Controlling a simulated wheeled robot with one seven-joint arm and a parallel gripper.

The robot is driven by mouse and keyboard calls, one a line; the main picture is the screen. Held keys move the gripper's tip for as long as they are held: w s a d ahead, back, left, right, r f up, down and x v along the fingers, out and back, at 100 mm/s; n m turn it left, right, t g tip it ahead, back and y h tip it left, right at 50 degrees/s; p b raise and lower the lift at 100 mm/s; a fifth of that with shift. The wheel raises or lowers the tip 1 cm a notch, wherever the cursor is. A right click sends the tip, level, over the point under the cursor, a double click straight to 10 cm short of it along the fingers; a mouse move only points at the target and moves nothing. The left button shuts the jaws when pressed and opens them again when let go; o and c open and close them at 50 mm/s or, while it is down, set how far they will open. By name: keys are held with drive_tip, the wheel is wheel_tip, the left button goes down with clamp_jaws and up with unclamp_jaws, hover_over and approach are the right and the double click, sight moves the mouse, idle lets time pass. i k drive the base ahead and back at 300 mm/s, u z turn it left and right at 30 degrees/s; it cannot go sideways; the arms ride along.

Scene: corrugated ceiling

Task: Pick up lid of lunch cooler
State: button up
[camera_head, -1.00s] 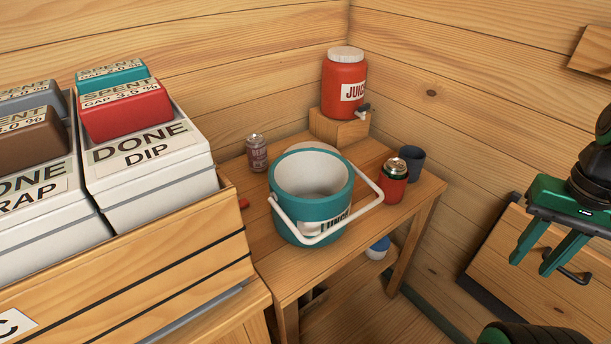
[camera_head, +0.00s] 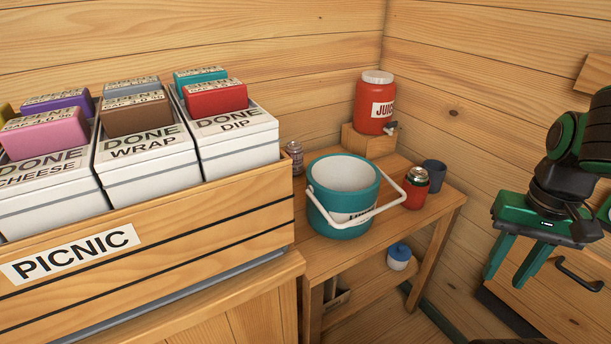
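The lunch cooler (camera_head: 335,222) is a teal round tub with a white inside and a white handle lowered across its front. It stands upright on the wooden side table (camera_head: 440,205). Its top is open and I see no lid on it. I cannot make out the lid anywhere; the table behind the cooler is hidden. My gripper (camera_head: 506,279) hangs at the right, fingers pointing down, open and empty. In the picture it is well to the right of the cooler, apart from the table.
A red juice dispenser (camera_head: 374,105) stands on a wooden block at the back corner. A PICNIC crate (camera_head: 200,228) of white boxes fills the left.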

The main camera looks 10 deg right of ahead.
sight(346, 185)
drive_tip(key=u, duration=2.3)
drive_tip(key=k, duration=1.4)
drive_tip(key=u, duration=1.3)
drive_tip(key=i, duration=0.1)
drive_tip(key=z, duration=2.9)
drive_tip(key=i, duration=1.65)
drive_tip(key=z, duration=0.05)
